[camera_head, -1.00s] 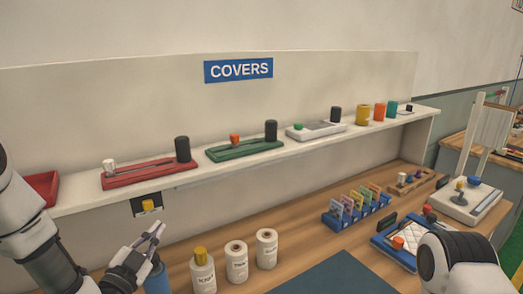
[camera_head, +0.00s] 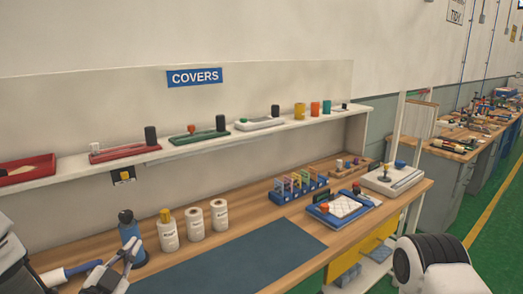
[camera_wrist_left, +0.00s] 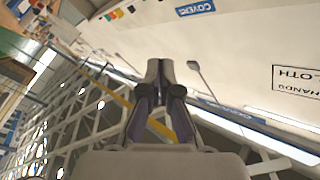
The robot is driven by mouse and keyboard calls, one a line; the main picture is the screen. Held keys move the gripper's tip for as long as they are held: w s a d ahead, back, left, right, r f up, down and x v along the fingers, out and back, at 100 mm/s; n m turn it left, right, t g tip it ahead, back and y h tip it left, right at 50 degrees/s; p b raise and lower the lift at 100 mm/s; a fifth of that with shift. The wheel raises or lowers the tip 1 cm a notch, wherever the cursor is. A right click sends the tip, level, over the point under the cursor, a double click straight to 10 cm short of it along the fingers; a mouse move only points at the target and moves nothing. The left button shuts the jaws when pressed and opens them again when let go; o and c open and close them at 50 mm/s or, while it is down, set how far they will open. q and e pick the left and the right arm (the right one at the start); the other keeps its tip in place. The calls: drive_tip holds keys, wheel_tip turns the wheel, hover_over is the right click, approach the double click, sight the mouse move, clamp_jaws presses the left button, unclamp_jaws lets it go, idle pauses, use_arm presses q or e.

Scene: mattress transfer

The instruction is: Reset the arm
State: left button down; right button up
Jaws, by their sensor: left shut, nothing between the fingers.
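My left gripper (camera_head: 118,266) is at the lower left of the head view, over the front left of the wooden bench. Its fingers are together and empty. In the left wrist view the closed fingertips (camera_wrist_left: 160,72) point up toward the wall and ceiling, with nothing between them. A blue bottle (camera_head: 131,240) stands just behind the left gripper in the head view. My right arm shows only as a rounded link at the lower right; its gripper is out of frame.
A shelf (camera_head: 75,176) above the bench holds a red tray (camera_head: 25,171), a red base (camera_head: 125,153), a green base (camera_head: 199,136) and several cylinders. White bottles (camera_head: 167,232) stand beside the blue one. A dark mat (camera_head: 230,264) lies clear. A blue tray (camera_head: 343,210) is farther right.

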use_arm(q)
drive_tip(key=s+d+f+g+b, duration=0.1)
drive_tip(key=s+d+f+g, duration=0.15)
drive_tip(key=f, duration=0.75)
drive_tip(key=s+d+f+g, duration=0.1)
drive_tip(key=s+f+g, duration=0.3)
drive_tip(key=f, duration=0.5)
drive_tip(key=s+d+f+g+b, duration=0.1)
drive_tip(key=s+f+g, duration=0.25)
drive_tip(key=f, duration=0.65)
drive_tip(key=s+a+f+n+g+y, duration=0.1)
drive_tip(key=s+f+n+g, duration=0.3)
drive_tip(key=s, duration=0.6)
drive_tip(key=s+a+f+n+g+y, duration=0.1)
drive_tip(key=s+f+n+g, duration=0.3)
drive_tip(key=s, duration=0.6)
wheel_tip(320, 180, down, 3)
drive_tip(key=shift+r+g+y, duration=0.1)
drive_tip(key=shift+g+y, duration=0.3)
use_arm(e)
drive_tip(key=shift+w+a+f, duration=0.1)
drive_tip(key=shift+w+f, duration=0.05)
drive_tip(key=shift+f, duration=0.4)
drive_tip(key=shift+w+a+f, duration=0.1)
drive_tip(key=shift+w+f, duration=0.05)
drive_tip(key=shift+f, duration=0.4)
